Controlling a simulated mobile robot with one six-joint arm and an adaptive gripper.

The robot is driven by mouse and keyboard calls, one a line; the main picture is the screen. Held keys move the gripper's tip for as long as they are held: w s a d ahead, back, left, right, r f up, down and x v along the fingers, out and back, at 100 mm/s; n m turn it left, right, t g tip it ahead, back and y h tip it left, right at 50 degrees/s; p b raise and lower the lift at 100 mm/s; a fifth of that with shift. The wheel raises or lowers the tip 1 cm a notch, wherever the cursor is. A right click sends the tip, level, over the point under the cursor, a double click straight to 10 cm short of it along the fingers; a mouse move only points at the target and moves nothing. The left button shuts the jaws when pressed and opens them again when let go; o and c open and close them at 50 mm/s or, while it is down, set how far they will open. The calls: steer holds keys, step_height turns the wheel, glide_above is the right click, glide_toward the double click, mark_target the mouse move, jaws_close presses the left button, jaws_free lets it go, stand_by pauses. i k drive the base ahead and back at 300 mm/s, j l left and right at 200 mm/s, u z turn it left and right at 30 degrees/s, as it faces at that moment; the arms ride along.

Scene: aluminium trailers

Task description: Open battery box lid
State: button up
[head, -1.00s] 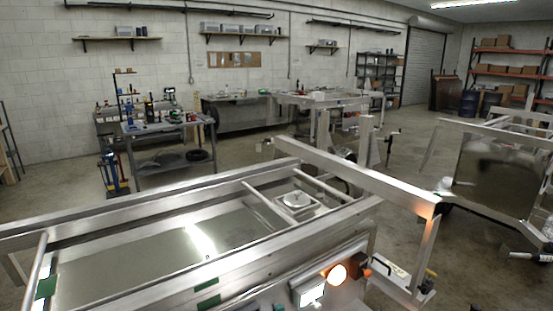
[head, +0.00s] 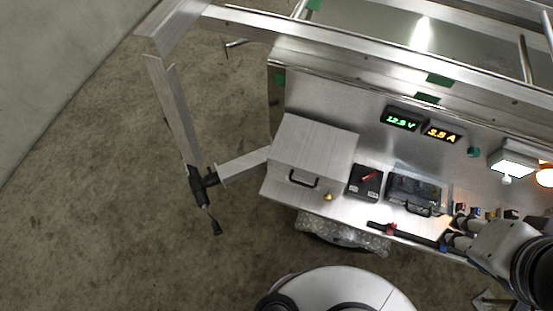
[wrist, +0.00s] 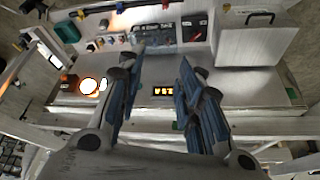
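The battery box is most likely the bare aluminium box (head: 315,148) with a sloping lid at the left end of the trailer's front panel. Its lid looks shut. A dark handle (head: 302,180) sits on its lower front, with a small brass-coloured latch (head: 328,196) beside it. In the wrist view the box (wrist: 252,48) is at upper right. My gripper (wrist: 161,56) is open and empty over the panel, its two blue-grey fingers apart, well to one side of the box.
Beside the box are a black switch block (head: 366,181) with a red lever and a clear-lidded case (head: 417,190). A black bar (head: 405,235) runs along the front edge. Lit displays (head: 402,119) and a bright lamp (head: 512,163) are on the panel. Open floor lies left.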

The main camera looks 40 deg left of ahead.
mark_target(313, 151)
steer(key=j+u, duration=0.15)
steer(key=u, duration=0.25)
steer(key=j+u, duration=0.15)
steer(key=u, duration=0.25)
steer(key=j+u, duration=0.1)
steer(key=u, duration=0.3)
steer(key=k+l+z, duration=0.1)
steer(key=l, duration=0.2)
steer(key=k+l+z, duration=0.15)
steer(key=l, duration=0.15)
steer(key=l+z, duration=0.1)
steer(key=l, duration=0.2)
steer(key=k, duration=0.05)
